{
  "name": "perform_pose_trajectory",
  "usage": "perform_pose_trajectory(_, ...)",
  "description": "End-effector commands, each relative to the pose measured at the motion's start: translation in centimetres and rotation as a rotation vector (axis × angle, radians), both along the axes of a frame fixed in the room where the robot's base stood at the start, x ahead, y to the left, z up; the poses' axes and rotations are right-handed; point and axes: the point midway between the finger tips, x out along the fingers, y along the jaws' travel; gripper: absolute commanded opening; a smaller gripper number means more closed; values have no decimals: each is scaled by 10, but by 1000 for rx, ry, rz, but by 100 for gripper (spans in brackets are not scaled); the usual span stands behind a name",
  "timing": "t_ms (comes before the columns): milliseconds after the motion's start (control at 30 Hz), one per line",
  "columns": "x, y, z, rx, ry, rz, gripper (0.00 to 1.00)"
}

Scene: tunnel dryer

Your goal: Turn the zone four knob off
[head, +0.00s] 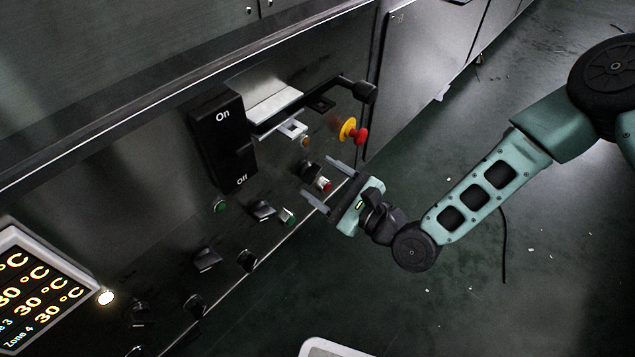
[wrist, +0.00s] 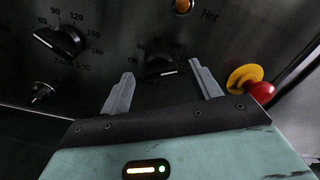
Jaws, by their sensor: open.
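In the wrist view a black dial knob (wrist: 160,68) with a pale pointer line sits on the dark panel, between and beyond my fingertips. Its scale is partly visible, and its zone label is too dim to read, so I cannot tell for certain that it is the zone four knob. My gripper (wrist: 160,71) is open, one finger to each side of the knob, with nothing held.
A yellow and red emergency stop (wrist: 255,86) is close to the right finger; the head view shows it above the gripper (head: 350,130). Another dial (wrist: 58,42) is to the left. A large On/Off switch (head: 225,140) and a lit temperature display (head: 40,290) are on the panel.

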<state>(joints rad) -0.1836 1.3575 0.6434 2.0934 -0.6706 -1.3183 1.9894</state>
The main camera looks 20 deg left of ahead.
Motion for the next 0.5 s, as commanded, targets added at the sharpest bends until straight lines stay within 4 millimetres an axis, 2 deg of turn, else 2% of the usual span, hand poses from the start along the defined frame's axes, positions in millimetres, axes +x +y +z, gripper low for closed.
perform_pose_trajectory(200,6,16,0,1,0,1,63)
perform_pose_trajectory(500,7,17,1,0,0,0,63)
